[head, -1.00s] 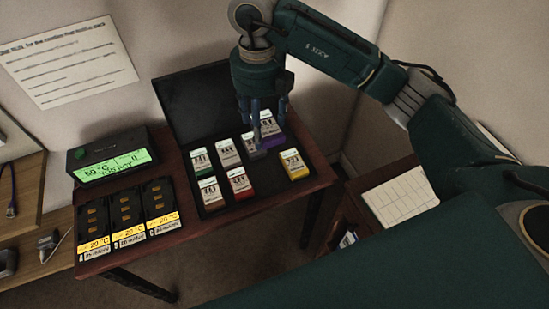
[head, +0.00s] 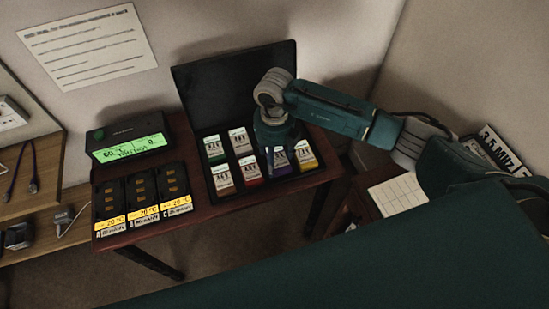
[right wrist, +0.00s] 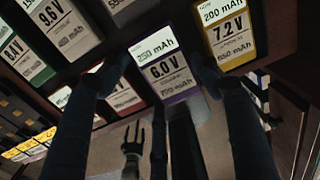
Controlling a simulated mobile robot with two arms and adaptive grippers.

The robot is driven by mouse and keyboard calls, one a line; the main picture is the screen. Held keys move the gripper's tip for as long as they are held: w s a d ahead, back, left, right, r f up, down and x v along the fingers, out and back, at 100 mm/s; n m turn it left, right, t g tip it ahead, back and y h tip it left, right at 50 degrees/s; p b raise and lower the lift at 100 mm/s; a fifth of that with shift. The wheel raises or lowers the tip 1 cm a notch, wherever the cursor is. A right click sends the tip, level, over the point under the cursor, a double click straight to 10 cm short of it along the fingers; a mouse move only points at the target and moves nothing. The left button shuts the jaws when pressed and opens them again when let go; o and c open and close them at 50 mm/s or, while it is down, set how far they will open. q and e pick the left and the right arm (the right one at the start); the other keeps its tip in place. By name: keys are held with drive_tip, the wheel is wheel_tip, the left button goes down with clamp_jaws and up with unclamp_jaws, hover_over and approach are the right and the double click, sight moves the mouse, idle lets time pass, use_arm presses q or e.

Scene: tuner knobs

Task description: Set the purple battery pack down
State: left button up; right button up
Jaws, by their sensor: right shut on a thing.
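The purple battery pack (head: 280,165) is in the front row of the open black case (head: 215,195), between a red pack (head: 251,168) and a yellow pack (head: 304,155). My right gripper (head: 277,148) is over it, pointing down, and hides its back part. In the right wrist view the purple pack (right wrist: 164,70), labelled 6.0 V, is between the two dark fingers (right wrist: 153,76), which are shut on it. Whether its underside touches the case floor is hidden. My left gripper is not in view.
Other packs stand in the case, including a green one (head: 213,148). Left of the case are a display box (head: 127,140) with a green screen and three black battery holders (head: 143,197). The case lid (head: 235,85) stands open behind.

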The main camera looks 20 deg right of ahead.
drive_tip(key=shift+f, duration=0.9)
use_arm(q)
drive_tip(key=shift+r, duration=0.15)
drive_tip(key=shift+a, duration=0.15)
use_arm(e)
drive_tip(key=shift+f, duration=0.2)
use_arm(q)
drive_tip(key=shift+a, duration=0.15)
use_arm(e)
drive_tip(key=o, duration=1)
drive_tip(key=shift+r, duration=0.1)
